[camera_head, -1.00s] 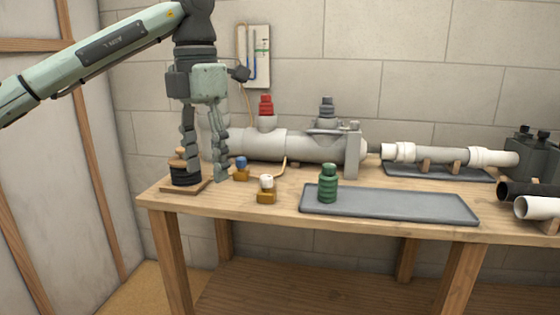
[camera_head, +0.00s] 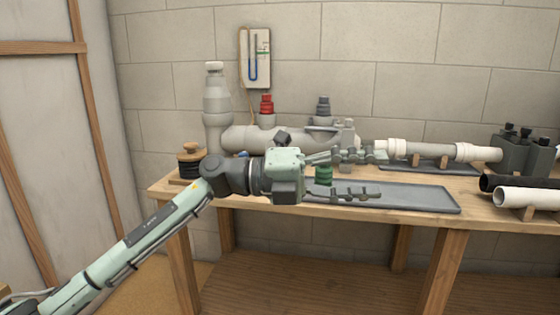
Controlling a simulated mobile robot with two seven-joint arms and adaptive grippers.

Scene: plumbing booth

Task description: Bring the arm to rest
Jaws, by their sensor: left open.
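My left arm comes in from the lower left, with its forearm in front of the workbench (camera_head: 400,215). My left gripper (camera_head: 374,174) points to the right, its two fingers spread apart with nothing held between them. It shows in front of the bench's middle. The green fitting (camera_head: 323,175) shows partly between the fingers, apparently standing behind them on the grey tray (camera_head: 425,198). The gripper and wrist hide part of the tray and the small fittings at the bench's left. My right gripper is not in view.
A grey pipe assembly (camera_head: 250,139) with a red cap (camera_head: 266,104) stands along the back. White-ended pipe (camera_head: 430,151), grey blocks (camera_head: 512,150) and loose pipes (camera_head: 530,197) lie at the right. The space left of the bench is free.

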